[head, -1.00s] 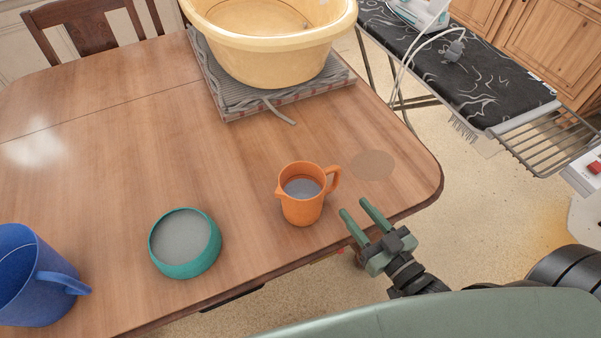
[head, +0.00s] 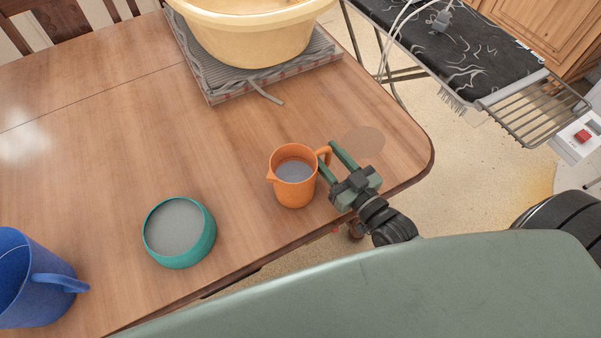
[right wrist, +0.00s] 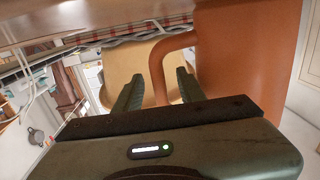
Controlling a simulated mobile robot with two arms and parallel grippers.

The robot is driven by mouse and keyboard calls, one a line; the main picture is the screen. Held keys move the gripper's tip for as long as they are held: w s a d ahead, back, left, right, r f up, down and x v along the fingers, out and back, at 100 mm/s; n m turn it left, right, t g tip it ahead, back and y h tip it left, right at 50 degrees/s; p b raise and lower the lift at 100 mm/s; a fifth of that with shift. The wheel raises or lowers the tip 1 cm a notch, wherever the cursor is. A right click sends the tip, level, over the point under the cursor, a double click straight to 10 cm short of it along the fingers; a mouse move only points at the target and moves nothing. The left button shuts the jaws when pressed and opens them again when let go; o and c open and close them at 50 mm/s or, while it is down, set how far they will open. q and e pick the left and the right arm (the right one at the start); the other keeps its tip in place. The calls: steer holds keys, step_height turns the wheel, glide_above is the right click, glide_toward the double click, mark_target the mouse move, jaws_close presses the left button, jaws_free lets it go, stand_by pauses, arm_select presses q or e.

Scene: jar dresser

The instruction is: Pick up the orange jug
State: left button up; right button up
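The orange jug (head: 292,183) stands upright near the table's front right edge, with its handle on the right side and something grey inside. My right gripper (head: 334,157) is open, with its fingers at the jug's handle. In the right wrist view the open right gripper (right wrist: 158,88) has the curved end of the handle between its two fingers, and the jug's body (right wrist: 236,70) fills the area to the right. Whether the fingers touch the handle cannot be told. My left gripper is not in view.
A teal bowl (head: 208,238) and a blue jug (head: 30,285) stand left on the wooden table (head: 120,140). A yellow tub (head: 250,42) sits on a folded cloth (head: 217,88) behind. The ironing board (head: 440,55) is off to the right.

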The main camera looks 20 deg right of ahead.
jaws_close()
stand_by(1.2)
steer(key=shift+r, duration=0.1)
